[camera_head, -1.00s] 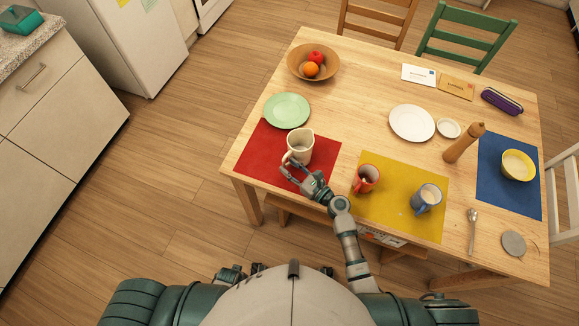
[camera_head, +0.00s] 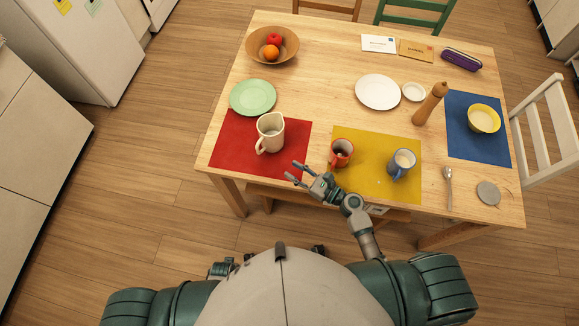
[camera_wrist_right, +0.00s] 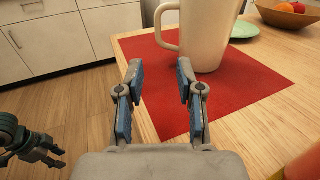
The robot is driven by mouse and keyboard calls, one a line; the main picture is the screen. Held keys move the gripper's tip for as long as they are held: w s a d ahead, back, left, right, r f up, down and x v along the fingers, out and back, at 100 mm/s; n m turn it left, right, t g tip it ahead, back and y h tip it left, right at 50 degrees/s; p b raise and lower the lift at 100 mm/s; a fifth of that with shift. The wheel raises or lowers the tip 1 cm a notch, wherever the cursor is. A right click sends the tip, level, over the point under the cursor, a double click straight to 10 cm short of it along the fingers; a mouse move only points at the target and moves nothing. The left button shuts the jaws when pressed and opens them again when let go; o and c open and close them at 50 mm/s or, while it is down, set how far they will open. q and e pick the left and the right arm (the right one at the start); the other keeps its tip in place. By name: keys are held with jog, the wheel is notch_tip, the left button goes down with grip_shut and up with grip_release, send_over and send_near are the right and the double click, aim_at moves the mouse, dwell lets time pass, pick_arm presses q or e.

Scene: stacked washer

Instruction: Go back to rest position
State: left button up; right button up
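My right gripper (camera_head: 297,172) is open and empty at the near edge of the table, to the lower right of the cream pitcher (camera_head: 270,133). The pitcher stands upright on the red mat (camera_head: 232,146). In the right wrist view, the open fingers (camera_wrist_right: 160,74) have a clear gap between them, with the pitcher (camera_wrist_right: 207,35) beyond and apart from them. My left gripper (camera_wrist_right: 36,147) shows small at the lower left of that view, away from the table, its fingers seemingly apart with nothing seen between them.
A red mug (camera_head: 341,152) and a blue mug (camera_head: 402,163) stand on the yellow mat (camera_head: 372,190), close right of my right gripper. A green plate (camera_head: 253,97) and a fruit bowl (camera_head: 272,47) sit farther back. The floor left of the table is clear.

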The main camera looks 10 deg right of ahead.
jog(key=shift+a, duration=0.1)
jog(key=shift+a, duration=0.1)
jog(key=s+f+n+g+h, duration=0.55)
jog(key=s+n, duration=0.55)
jog(key=n, duration=0.7)
jog(key=s+d+f+n+g+h, duration=0.1)
jog(key=s+d+n+g+h, duration=0.1)
jog(key=s+d+n+h, duration=0.4)
jog(key=s+d+n+g+h, duration=0.1)
jog(key=s+d+n+h, duration=0.2)
jog(key=d, duration=0.6)
jog(key=s+f, duration=0.2)
jog(key=f, duration=1.3)
jog(key=s+f+n+g, duration=0.1)
jog(key=s+f, duration=0.1)
jog(key=f, duration=1.3)
jog(key=shift+s+f+y, duration=0.25)
jog(key=shift+f+y, duration=0.1)
jog(key=shift+y, duration=0.1)
